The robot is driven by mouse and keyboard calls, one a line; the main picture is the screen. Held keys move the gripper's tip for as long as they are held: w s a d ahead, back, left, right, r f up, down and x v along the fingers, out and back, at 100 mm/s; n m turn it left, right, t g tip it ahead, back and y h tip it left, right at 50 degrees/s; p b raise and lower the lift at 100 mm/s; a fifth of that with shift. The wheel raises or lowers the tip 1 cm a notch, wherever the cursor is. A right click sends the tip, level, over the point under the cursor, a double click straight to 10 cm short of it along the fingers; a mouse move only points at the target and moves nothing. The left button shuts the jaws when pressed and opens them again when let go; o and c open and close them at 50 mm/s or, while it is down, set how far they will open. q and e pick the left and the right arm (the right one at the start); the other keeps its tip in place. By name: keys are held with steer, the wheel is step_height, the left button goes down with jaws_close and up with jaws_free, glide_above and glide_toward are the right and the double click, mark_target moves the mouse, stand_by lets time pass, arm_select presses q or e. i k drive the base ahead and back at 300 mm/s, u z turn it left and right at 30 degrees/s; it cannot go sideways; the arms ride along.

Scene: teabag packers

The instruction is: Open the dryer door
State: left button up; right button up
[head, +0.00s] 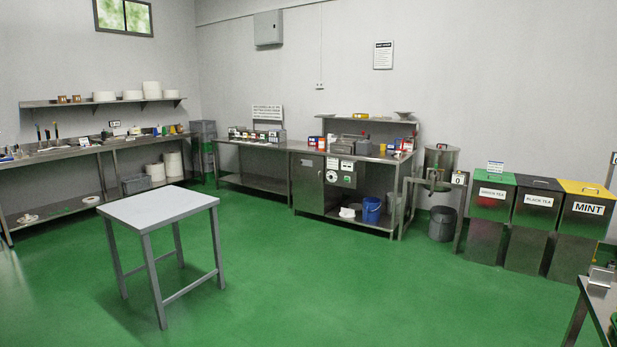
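No object is labelled as a dryer at a readable size. A steel cabinet with a flat front door (307,184) stands under the back workbench and may be the dryer. Its door looks shut. A control panel (341,172) with a round dial and small labels sits just right of the door. Neither of my grippers is in view.
A small grey table (160,206) stands on the green floor at front left. Green, black and yellow-lidded bins (538,201) line the right. A blue bucket (371,209) sits under the back bench. Open floor (300,270) lies between the table and the benches.

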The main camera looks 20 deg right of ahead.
mark_target(307, 179)
steer(key=z, duration=0.45)
steer(key=i, duration=8.1)
steer(key=z, duration=1.75)
steer(key=i, duration=0.5)
steer(key=z, duration=0.1)
